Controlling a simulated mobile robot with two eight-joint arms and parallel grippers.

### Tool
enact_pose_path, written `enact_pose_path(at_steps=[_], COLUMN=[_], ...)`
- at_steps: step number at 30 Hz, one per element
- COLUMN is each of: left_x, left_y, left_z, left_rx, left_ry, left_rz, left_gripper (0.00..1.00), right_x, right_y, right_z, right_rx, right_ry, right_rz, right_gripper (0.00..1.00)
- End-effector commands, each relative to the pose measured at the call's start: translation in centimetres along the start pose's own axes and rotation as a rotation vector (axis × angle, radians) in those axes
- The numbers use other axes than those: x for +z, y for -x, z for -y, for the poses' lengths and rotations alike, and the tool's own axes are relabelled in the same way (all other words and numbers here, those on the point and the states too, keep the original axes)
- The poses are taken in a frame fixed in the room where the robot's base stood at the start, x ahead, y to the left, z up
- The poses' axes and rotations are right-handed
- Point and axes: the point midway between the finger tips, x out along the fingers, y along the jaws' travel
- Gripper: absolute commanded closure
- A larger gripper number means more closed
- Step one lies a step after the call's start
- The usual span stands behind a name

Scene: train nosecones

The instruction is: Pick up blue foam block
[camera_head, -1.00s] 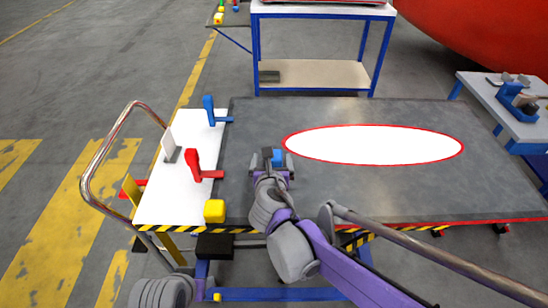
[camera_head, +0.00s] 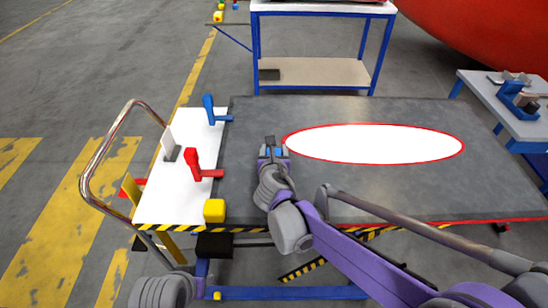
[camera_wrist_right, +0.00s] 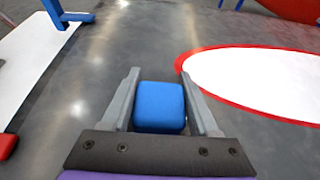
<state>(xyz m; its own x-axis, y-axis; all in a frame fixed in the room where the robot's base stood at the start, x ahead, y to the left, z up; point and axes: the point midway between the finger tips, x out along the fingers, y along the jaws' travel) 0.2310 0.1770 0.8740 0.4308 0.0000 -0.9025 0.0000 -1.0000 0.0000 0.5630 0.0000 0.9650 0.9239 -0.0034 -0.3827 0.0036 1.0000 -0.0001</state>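The blue foam block (camera_wrist_right: 159,104) lies between the two fingers of my right gripper (camera_wrist_right: 159,75) in the right wrist view. Narrow gaps show along both sides of the block, so the fingers look open around it. In the head view, the right gripper (camera_head: 273,152) points down over the dark tabletop, left of the white oval, and partly hides the block. The undersides of the block and fingertips are hidden. A grey rounded part of my left arm (camera_head: 160,292) shows at the bottom left; its gripper is not in view.
The dark table (camera_head: 390,195) holds a white oval with a red rim (camera_head: 375,144). The tabletop around the gripper is mostly clear.

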Motion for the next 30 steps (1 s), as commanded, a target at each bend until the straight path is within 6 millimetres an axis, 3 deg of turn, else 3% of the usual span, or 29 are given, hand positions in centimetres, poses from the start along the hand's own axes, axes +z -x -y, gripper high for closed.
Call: enact_pose_path(at_steps=[1, 6, 9, 17, 30], left_x=[0.0, 0.0, 0.0, 0.0, -0.5], left_y=[0.0, 0.0, 0.0, 0.1, 0.7], left_z=[0.0, 0.0, 0.0, 0.0, 0.0], left_rx=[0.0, 0.0, 0.0, 0.0, 0.0], left_ry=[0.0, 0.0, 0.0, 0.0, 0.0], left_rz=[0.0, 0.0, 0.0, 0.0, -0.003], left_gripper=[0.5, 0.5, 0.5, 0.5, 0.5], right_x=[0.0, 0.0, 0.0, 0.4, 7.7], right_y=[0.0, 0.0, 0.0, 0.2, 3.2], right_z=[0.0, 0.0, 0.0, 0.0, 0.0], right_rx=[0.0, 0.0, 0.0, 0.0, 0.0], right_ry=[0.0, 0.0, 0.0, 0.0, -0.001], right_rz=[0.0, 0.0, 0.0, 0.0, 0.0], right_gripper=[0.5, 0.81, 0.93, 0.93, 0.93])
